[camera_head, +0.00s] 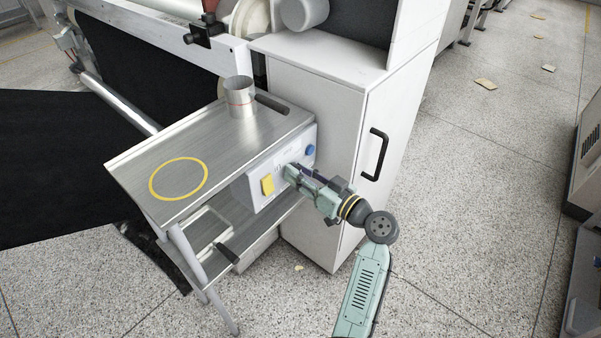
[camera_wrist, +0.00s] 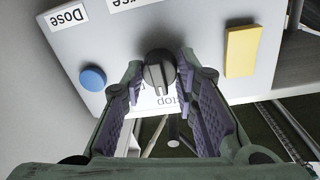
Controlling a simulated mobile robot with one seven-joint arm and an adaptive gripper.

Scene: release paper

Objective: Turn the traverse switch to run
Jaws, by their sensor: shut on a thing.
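The traverse switch is a round dark knob (camera_wrist: 158,70) on a pale control panel (camera_wrist: 205,45). It lies between my fingertips, and a pale line on it runs toward the lower edge in the wrist view. Upside-down lettering, partly hidden, shows just below the knob, and part of a label shows above it. My gripper (camera_wrist: 160,76) is shut on the knob, one finger on each side. In the head view my gripper (camera_head: 291,172) reaches the front of the control box (camera_head: 255,197) from the right and hides the knob.
A blue button (camera_wrist: 93,78) and a yellow block (camera_wrist: 241,51) flank the knob. The box sits under a metal shelf (camera_head: 140,160) bearing a metal cup (camera_head: 240,100). A white cabinet (camera_head: 340,200) with a black handle (camera_head: 375,155) stands close behind my gripper. Open floor lies right.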

